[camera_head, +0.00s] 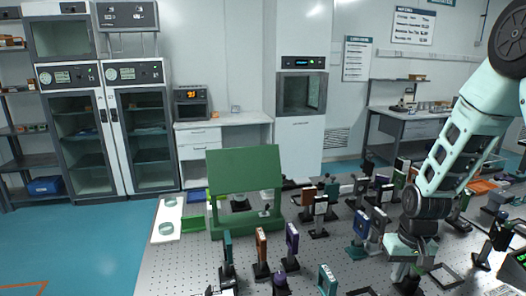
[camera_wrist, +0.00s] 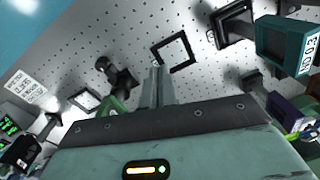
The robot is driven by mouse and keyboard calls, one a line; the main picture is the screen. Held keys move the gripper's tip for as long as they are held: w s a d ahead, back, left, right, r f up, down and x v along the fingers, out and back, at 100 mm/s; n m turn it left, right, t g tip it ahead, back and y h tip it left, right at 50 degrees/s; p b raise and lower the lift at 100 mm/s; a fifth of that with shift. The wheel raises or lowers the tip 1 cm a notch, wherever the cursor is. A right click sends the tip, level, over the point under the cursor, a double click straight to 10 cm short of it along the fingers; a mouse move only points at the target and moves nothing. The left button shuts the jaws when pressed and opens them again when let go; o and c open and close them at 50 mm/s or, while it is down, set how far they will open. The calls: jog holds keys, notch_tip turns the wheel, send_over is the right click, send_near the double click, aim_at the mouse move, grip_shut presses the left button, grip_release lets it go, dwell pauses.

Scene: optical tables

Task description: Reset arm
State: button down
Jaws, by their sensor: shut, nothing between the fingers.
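My arm (camera_head: 462,130) comes in from the upper right in the head view and bends down over the optical table (camera_head: 180,270). My gripper hangs low over the right part of the table, among optical mounts; its fingers are hard to make out in the head view. In the wrist view my gripper (camera_wrist: 157,75) shows its fingers together with nothing held. They point at the perforated tabletop near an empty black square frame (camera_wrist: 187,42).
Cabinets (camera_head: 140,130) and a counter line the wall. Blue floor at the left is clear.

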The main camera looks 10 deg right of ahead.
jog(key=s+a+r+n+b, duration=0.1)
jog(key=a+r+n, duration=0.1)
jog(key=a, duration=0.4)
jog(key=s+a+r+n, duration=0.1)
jog(key=a+r, duration=0.2)
jog(key=a, duration=0.4)
jog(key=s+a+r+n+b, duration=0.1)
jog(key=s+a+r+n, duration=0.2)
jog(key=s+a, duration=0.4)
jog(key=s+a+r+n+b, duration=0.1)
jog(key=s+a+r+n, duration=0.2)
jog(key=s+a, duration=0.4)
jog(key=s+n, duration=0.1)
jog(key=s, duration=0.3)
jog(key=shift+a+b, duration=0.15)
jog(key=shift+b, duration=0.15)
jog(key=shift+w+r, duration=0.1)
